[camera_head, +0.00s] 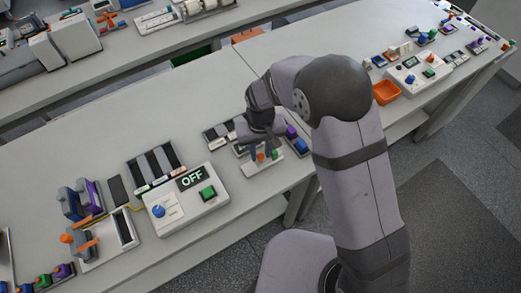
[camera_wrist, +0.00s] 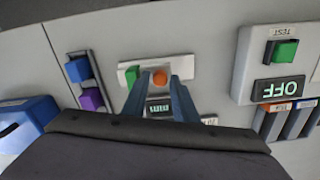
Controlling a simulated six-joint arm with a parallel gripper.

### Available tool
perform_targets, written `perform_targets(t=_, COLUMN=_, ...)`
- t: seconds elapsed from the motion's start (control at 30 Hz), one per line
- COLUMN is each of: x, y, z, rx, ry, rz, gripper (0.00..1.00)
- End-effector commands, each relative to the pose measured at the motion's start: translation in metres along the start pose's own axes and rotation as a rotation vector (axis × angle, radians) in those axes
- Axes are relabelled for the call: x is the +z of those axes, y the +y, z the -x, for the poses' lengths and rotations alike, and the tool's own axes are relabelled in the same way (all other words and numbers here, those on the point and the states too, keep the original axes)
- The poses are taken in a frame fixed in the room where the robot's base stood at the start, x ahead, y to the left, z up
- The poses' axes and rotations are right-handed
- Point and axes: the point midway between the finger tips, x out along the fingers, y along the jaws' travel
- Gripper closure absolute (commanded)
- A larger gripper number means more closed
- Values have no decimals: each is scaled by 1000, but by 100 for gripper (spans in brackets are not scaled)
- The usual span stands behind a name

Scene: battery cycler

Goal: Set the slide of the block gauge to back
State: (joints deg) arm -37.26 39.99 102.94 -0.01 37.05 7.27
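My gripper (camera_head: 262,151) points down over a small white plate (camera_head: 262,168) near the front edge of the bench. The plate bears an orange knob (camera_head: 261,157) and a green block (camera_head: 274,154). In the wrist view the orange knob (camera_wrist: 160,77) lies between my two fingertips (camera_wrist: 159,80), with a small gap on each side. The green block (camera_wrist: 132,75) is just left of the left finger. A small lit display (camera_wrist: 159,107) is partly hidden between the fingers. No label names the block gauge, and the fingers partly hide the plate.
Purple (camera_head: 291,131) and blue (camera_head: 301,145) blocks stand close to the right of my gripper. A panel reading OFF (camera_head: 192,178) with a green button is to the left. An orange bin (camera_head: 387,92) is farther right.

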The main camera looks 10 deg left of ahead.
Motion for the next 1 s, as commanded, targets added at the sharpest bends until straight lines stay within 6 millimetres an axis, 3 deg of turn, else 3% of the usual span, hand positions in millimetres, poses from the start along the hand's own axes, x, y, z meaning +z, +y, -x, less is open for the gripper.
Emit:
perform_targets(t=0.1, x=0, y=0, z=0, rx=0, ry=0, rz=0, gripper=76)
perform_targets(t=0.2, x=0, y=0, z=0, rx=0, ry=0, rz=0, gripper=100)
perform_targets(t=0.4, x=1, y=-3, z=0, rx=0, ry=0, rz=1, gripper=100)
perform_targets(t=0.63, x=8, y=-32, z=0, rx=0, ry=-1, rz=2, gripper=100)
perform_targets(t=0.9, x=9, y=-35, z=1, rx=-3, ry=-1, rz=-1, gripper=100)
perform_targets(t=0.93, x=9, y=-35, z=1, rx=-3, ry=-1, rz=-1, gripper=77)
perform_targets(t=1.0, x=9, y=-35, z=1, rx=-3, ry=-1, rz=-1, gripper=74)
